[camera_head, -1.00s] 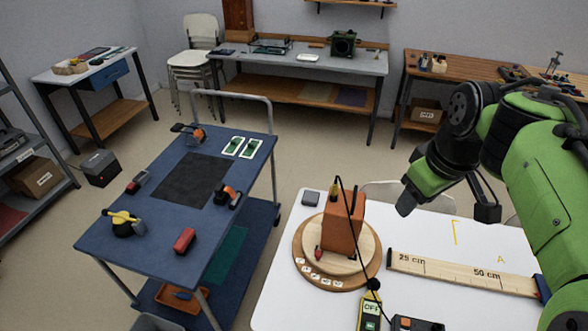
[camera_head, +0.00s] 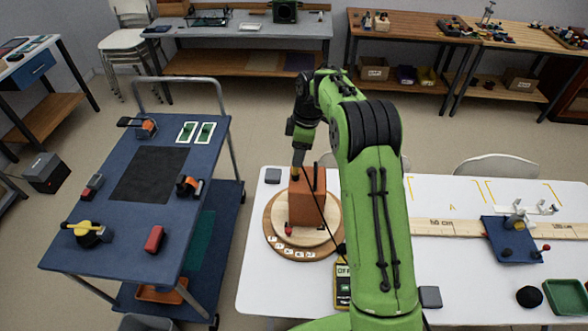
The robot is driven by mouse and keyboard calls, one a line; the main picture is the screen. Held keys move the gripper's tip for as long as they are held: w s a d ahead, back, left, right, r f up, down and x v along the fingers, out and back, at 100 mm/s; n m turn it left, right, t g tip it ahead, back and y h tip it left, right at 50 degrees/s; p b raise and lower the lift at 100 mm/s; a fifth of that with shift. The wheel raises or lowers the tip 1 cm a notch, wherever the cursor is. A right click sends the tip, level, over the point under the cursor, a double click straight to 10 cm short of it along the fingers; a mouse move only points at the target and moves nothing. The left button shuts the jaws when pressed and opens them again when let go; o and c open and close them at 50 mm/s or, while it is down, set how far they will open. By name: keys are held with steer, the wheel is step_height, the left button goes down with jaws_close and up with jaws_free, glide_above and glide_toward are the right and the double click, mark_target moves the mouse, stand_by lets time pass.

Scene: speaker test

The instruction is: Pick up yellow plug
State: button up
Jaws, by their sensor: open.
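The orange speaker box (camera_head: 304,211) stands on a round wooden turntable (camera_head: 275,238) at the left end of the white table. A black plug or post (camera_head: 315,178) stands on the box's top, and a dark cable runs down to the right. The yellow plug cannot be made out clearly now; the earlier view shows it upright at the top left of the box, where my gripper now covers the spot. My gripper (camera_head: 298,160) points down at that top left edge, jaws open. I cannot tell whether its fingers are around the plug.
A yellow meter (camera_head: 342,287) lies on the white table (camera_head: 450,270) near the box, partly behind my arm. A long wooden ruler (camera_head: 440,228) and a blue fixture (camera_head: 510,240) are at right. A blue cart (camera_head: 120,255) with tools stands at left.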

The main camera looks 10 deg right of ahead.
mark_target(296, 171)
steer(key=f, duration=0.3)
steer(key=a+f, duration=0.1)
steer(key=f, duration=0.1)
steer(key=shift+w, duration=0.1)
steer(key=shift+c, duration=0.6)
jaws_close()
